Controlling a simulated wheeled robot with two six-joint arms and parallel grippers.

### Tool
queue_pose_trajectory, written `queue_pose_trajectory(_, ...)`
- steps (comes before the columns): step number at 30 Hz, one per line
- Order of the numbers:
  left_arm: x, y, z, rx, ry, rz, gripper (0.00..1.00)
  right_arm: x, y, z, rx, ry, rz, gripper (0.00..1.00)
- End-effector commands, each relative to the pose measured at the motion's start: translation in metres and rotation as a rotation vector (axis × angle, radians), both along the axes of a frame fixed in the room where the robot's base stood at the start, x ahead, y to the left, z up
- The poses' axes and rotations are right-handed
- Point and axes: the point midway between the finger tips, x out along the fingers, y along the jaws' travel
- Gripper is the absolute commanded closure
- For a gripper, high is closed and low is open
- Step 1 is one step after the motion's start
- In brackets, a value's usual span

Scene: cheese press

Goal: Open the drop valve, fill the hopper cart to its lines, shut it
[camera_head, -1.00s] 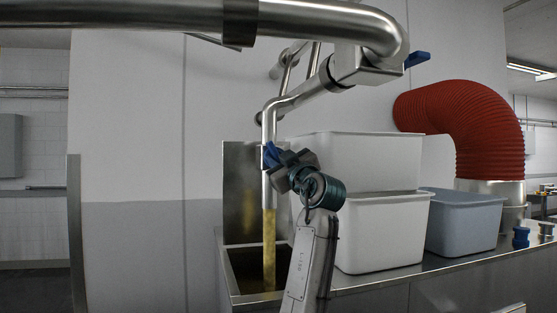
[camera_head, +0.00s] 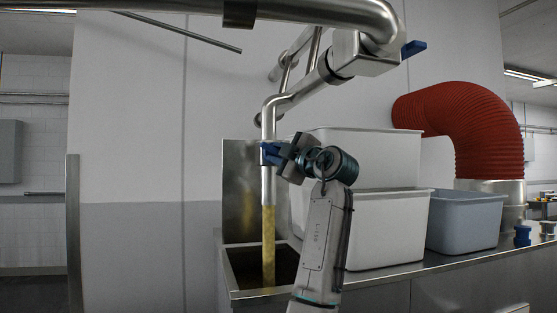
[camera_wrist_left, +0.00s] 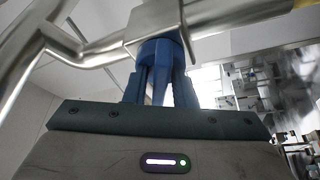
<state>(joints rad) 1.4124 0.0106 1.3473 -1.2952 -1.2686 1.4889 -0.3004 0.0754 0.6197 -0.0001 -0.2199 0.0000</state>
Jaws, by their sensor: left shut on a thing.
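The drop valve's blue handle (camera_head: 268,157) sits on the vertical steel spout. My left gripper (camera_head: 281,153) comes from the right and is shut on this handle. In the left wrist view the blue handle (camera_wrist_left: 160,52) sits between the fingers, below a steel fitting. A yellow stream (camera_head: 268,242) falls from the spout. It drops into the open steel hopper cart (camera_head: 258,298), which has a tall back panel. The cart's inside looks dark, and I cannot make out its lines or fill level. My right gripper is not in view.
White tubs (camera_head: 385,230) are stacked right of the cart, with a grey tub (camera_head: 467,222) beside them on a steel counter. A red ribbed duct (camera_head: 475,115) rises behind. Steel pipes (camera_head: 320,15) cross overhead, with another blue handle (camera_head: 413,48).

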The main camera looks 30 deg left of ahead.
Motion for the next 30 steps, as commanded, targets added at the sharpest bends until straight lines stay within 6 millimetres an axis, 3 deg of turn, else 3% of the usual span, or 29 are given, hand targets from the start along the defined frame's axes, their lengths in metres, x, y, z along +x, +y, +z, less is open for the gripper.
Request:
queue_pose_trajectory(15,0.0008,-0.0005,0.0004,-0.259,-0.297,0.001,0.99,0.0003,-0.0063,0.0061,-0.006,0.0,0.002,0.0)
queue_pose_trajectory(30,0.0009,-0.0005,-0.0009,-0.331,-0.38,0.001,0.99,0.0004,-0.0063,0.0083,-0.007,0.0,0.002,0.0)
